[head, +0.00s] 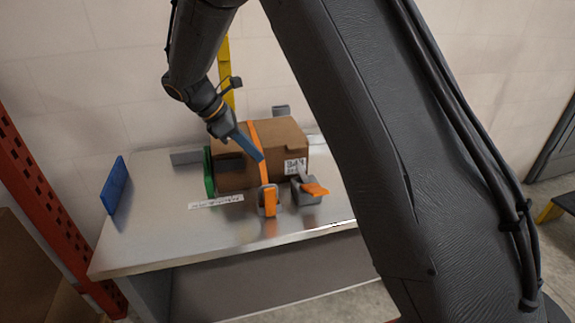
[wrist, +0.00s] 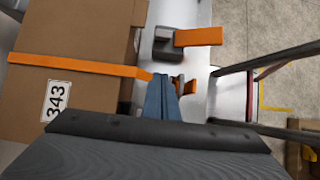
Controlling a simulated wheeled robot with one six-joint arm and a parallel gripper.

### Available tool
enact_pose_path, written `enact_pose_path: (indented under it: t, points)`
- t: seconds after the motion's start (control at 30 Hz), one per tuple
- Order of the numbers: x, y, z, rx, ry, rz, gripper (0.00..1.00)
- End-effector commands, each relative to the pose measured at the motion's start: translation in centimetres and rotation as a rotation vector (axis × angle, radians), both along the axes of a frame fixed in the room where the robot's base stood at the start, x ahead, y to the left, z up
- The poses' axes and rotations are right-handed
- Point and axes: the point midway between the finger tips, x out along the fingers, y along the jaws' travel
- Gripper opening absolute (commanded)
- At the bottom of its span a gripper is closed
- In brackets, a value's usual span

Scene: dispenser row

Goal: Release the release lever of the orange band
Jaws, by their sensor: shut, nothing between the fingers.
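The orange band (head: 259,150) runs over the brown box (head: 285,140) to a small grey buckle with an orange lever (head: 269,200) at the box's front. The band also shows in the wrist view (wrist: 80,65), leading toward my fingertips. There the lever (wrist: 191,87) is partly hidden behind my fingers. A second grey holder with an orange lever (head: 315,189) stands to the right.
The steel bench (head: 150,230) has free room at its left and front. A blue plate (head: 115,186) stands at its left end. A green piece (head: 208,172) stands beside the box. A yellow post (head: 224,70) rises behind. A red rack upright (head: 45,190) is at far left.

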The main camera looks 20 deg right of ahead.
Motion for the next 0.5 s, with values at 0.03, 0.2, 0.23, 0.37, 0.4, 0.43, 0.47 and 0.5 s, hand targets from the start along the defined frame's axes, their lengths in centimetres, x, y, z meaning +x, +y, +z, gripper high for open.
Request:
enact_pose_path:
  t: [0.03,0.2,0.23,0.37,0.4,0.43,0.47,0.5]
  points:
    - [0.1,0.1,0.1,-0.004,0.002,0.006,0.00]
    - [0.1,0.0,0.1,-0.004,0.003,0.006,0.00]
    - [0.1,0.0,0.0,-0.004,0.002,0.005,0.00]
    - [0.1,-0.1,-0.1,-0.003,0.002,0.005,0.00]
    - [0.1,-0.2,-0.3,-0.003,0.003,0.004,0.00]
    - [0.1,-0.3,-0.5,-0.003,0.003,0.004,0.00]
    - [0.0,-0.5,-0.7,-0.004,0.004,0.004,0.00]
    - [0.0,-0.8,-1.0,-0.004,0.004,0.003,0.00]
